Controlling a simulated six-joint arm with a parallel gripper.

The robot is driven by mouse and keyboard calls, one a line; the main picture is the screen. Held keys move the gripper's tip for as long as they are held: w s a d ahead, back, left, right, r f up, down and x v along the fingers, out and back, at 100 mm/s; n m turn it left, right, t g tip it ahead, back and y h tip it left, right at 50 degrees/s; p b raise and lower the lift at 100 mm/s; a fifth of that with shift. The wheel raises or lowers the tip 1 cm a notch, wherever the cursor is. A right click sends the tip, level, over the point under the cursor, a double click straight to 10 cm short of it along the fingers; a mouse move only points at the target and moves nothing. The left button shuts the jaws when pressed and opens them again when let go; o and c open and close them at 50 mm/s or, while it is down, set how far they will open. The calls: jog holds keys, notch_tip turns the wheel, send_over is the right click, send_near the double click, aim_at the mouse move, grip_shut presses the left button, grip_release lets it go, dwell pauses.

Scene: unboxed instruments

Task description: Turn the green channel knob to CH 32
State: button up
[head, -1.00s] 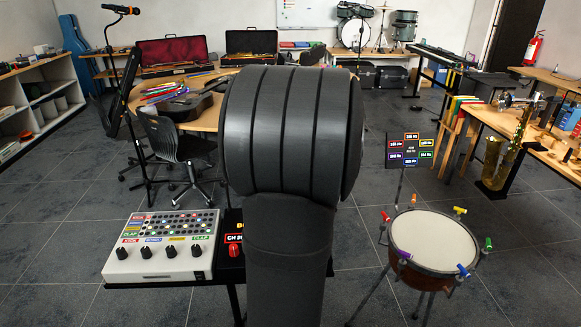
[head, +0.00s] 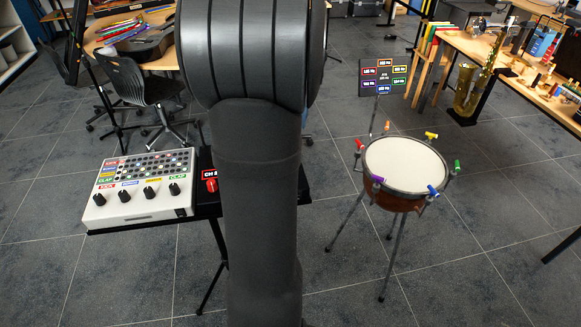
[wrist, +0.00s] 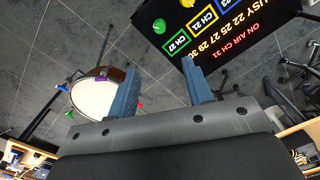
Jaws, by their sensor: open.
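In the wrist view the green knob (wrist: 159,26) sits at the lower left corner of a black receiver panel (wrist: 215,55). The green-framed label (wrist: 177,42) beside it appears to read CH 27. My gripper (wrist: 160,68) is open, its two blue fingers apart with nothing between them. In the picture, the knob lies beyond the fingertips, apart from them. Lit text on the panel reads ON AIR CH 31 and BUSY 22 25 27 29 30. In the head view my arm hides the gripper and most of the panel; a red knob (head: 211,184) shows at its left.
A yellow-framed label (wrist: 202,18) reading CH 21 is next to the green one. In the head view a white drum machine (head: 140,190) stands left of the panel. A drum on a stand (head: 405,165) and a sign with coloured labels (head: 383,78) are to the right.

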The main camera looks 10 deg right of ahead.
notch_tip(320, 180, down, 18)
jog(key=n, duration=1.5)
jog(key=shift+a+f+n, duration=0.1)
jog(key=shift+f+n, duration=0.15)
jog(key=shift+n, duration=0.05)
jog(key=c, duration=1)
